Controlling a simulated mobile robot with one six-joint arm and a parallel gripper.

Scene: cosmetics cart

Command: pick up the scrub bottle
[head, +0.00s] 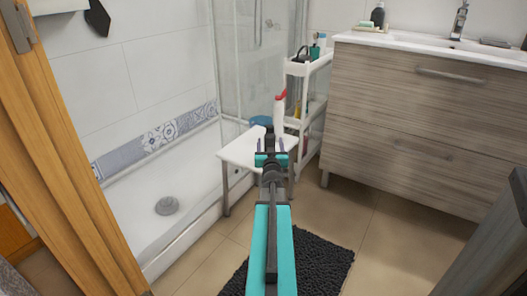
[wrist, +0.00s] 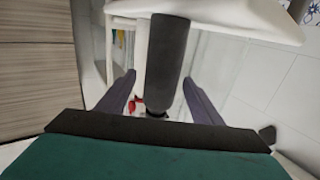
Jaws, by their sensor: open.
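A dark grey cylindrical bottle with a black cap, which I take for the scrub bottle (wrist: 168,62), stands on a white seat; the wrist view shows it upside down. No label can be read. My gripper (wrist: 158,77) is open, with one finger on each side of the bottle and a visible gap on both sides. In the head view my gripper (head: 268,147) is over the white stool (head: 240,152), and it hides most of the bottle. The stool's edge also shows at the top of the wrist view (wrist: 225,12).
A white and red spray bottle (head: 280,112) and a blue round item (head: 260,121) are close behind my gripper. A white shelf cart (head: 307,68) with bottles stands behind. The wooden vanity (head: 425,115) is to the right, the shower tray (head: 190,215) to the left.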

